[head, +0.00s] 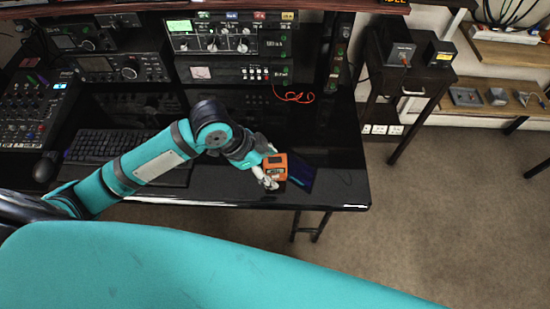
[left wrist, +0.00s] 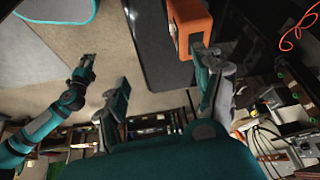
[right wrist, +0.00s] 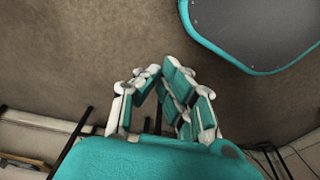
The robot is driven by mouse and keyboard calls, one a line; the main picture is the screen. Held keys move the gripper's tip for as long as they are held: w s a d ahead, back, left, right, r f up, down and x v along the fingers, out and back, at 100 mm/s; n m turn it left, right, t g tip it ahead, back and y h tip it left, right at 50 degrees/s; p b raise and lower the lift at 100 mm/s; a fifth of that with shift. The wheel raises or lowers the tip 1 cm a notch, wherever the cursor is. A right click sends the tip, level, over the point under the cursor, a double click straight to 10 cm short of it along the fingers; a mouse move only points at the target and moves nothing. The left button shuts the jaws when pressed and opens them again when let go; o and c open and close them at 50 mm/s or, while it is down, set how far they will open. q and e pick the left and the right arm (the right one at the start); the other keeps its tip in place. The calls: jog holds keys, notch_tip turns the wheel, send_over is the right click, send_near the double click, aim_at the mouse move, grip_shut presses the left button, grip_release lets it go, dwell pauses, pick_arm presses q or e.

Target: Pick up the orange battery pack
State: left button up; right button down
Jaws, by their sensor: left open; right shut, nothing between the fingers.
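The orange battery pack (head: 276,165) is at the front edge of the black desk (head: 330,193), near its right corner. My left gripper (head: 263,174) is at its left side in the head view. In the left wrist view the pack (left wrist: 192,22) is at the top, by the tip of the right-hand finger; I cannot tell whether they touch. The left jaws (left wrist: 160,75) are open, with the pack not between them. My right gripper (right wrist: 159,75) is shut and empty above the carpet. It also shows in the left wrist view (left wrist: 88,68).
A dark flat panel (head: 302,173) is just right of the pack. A keyboard (head: 110,145) and mouse (head: 46,166) are on the left, with radio gear (head: 225,40) behind. An orange cable (head: 295,97) lies on the desk. Open carpet is at the right.

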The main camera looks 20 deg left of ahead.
pick_arm(q)
jog(key=w+a+r+m+g+p, duration=0.1)
jog(key=w+a+r+p, duration=0.25)
jog(key=a+r, duration=0.4)
jog(key=p, duration=0.2)
send_near(274, 160)
jog(key=x, duration=0.5)
jog(key=shift+w+f, duration=0.35)
jog(key=shift+w, duration=0.05)
jog(key=x, duration=0.1)
jog(key=p+x, duration=0.1)
jog(key=x, duration=0.3)
jog(key=shift+s+d+p, duration=0.1)
jog(key=shift+s+p, duration=0.3)
jog(key=shift+d+f, duration=0.1)
jog(key=shift+f, duration=0.15)
pick_arm(e)
jog(key=s+d, duration=0.2)
jog(key=s, duration=1)
jog(key=shift+s+d+g, duration=0.15)
jog(key=shift+g, duration=0.25)
pick_arm(q)
jog(key=shift+c, duration=0.4)
jog(key=shift+w, duration=0.1)
grip_shut()
